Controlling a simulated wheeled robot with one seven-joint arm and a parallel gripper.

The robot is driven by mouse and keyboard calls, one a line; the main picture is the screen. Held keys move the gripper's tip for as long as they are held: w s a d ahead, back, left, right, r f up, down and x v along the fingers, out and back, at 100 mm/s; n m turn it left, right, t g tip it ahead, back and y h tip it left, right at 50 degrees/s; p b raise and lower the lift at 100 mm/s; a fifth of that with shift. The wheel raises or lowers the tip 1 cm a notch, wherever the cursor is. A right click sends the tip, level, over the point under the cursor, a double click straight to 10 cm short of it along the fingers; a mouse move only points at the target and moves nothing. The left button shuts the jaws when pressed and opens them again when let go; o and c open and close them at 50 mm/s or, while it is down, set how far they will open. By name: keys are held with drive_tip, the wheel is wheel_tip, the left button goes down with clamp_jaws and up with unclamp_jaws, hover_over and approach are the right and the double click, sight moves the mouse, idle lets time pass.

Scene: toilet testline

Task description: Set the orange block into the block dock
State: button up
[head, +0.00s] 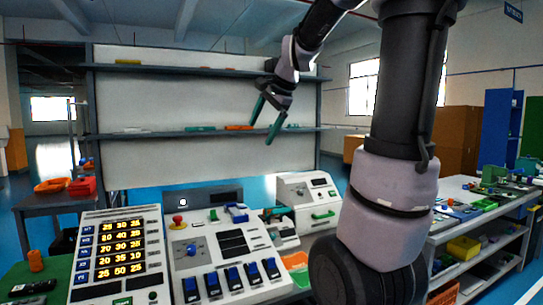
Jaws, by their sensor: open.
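A small upright orange piece (35,260), which looks like the orange block, stands on a green surface (18,274) at the lower left. I cannot tell for sure which thing is the block dock. A dark low part (33,287) lies just in front of the orange piece, and a blue bracket (237,213) sits on top of the middle console. My gripper (265,121) is high up, right of centre, with its two green fingers apart and nothing between them. It is far from the orange piece.
A lit number panel (120,255) and a switch console (220,262) fill the front. A white machine (310,200) stands behind. Shelves (205,131) are at the back.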

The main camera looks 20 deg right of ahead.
drive_tip(key=s+a+f+n, duration=0.2)
drive_tip(key=s+n, duration=0.3)
drive_tip(key=s, duration=0.4)
drive_tip(key=s+a+f+n, duration=0.3)
drive_tip(key=s+n, duration=0.2)
drive_tip(key=s, duration=0.5)
drive_tip(key=shift+a+t+h, duration=0.2)
drive_tip(key=shift+t+h, duration=0.1)
drive_tip(key=shift+t, duration=0.1)
drive_tip(key=shift+f, duration=0.1)
